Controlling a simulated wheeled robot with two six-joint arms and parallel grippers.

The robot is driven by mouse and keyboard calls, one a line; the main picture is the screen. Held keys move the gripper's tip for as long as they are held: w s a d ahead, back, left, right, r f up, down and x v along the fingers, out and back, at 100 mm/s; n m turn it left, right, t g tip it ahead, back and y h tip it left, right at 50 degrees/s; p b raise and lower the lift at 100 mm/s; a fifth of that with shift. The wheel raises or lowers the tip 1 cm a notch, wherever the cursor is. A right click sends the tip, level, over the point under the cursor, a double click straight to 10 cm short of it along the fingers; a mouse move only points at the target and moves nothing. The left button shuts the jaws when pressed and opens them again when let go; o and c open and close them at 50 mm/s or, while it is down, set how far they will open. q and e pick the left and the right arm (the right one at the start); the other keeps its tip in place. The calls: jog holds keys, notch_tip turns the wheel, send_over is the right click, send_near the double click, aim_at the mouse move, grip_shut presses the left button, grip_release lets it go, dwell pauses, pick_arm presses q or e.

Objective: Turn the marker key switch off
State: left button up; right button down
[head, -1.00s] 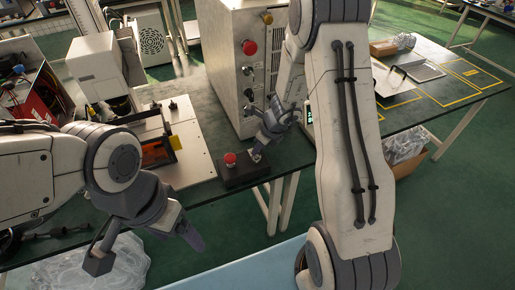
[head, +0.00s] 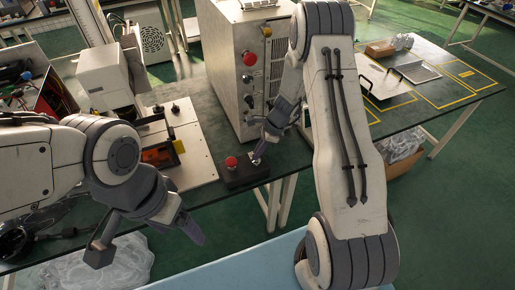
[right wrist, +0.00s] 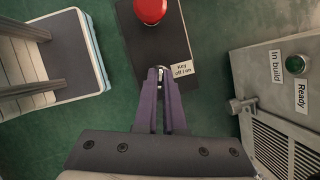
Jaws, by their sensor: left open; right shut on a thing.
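The black switch box (head: 240,178) sits at the table's front edge, with a red mushroom button (head: 231,162) on top. In the right wrist view the box (right wrist: 133,42) has a white label, "Key off | on" (right wrist: 183,70), beside the key. My right gripper (head: 258,154) reaches down to the right part of the box. In the right wrist view its purple fingers (right wrist: 160,74) are shut on the small metal key (right wrist: 160,71), which they mostly hide; its angle is hard to tell. My left gripper (head: 148,246) is open and empty, in front of the table and far from the box.
A grey cabinet (head: 230,75) with a red button and knobs stands right behind the box. A white board with an orange part (head: 190,150) lies to its left. Loose plastic wrap (head: 95,275) lies at lower left. The table's right end has yellow-marked areas (head: 465,75).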

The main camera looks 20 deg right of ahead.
jog(key=shift+w+n+g+p, duration=0.15)
jog(key=shift+n+g+p, duration=0.4)
jog(key=shift+n, duration=1.35)
jog(key=shift+g, duration=0.25)
jog(key=c, duration=1)
grip_release()
jog(key=shift+r, duration=0.1)
jog(key=b+v, duration=0.2)
jog(key=v, duration=0.8)
jog(key=shift+d, duration=0.25)
jog(key=shift+r, duration=0.1)
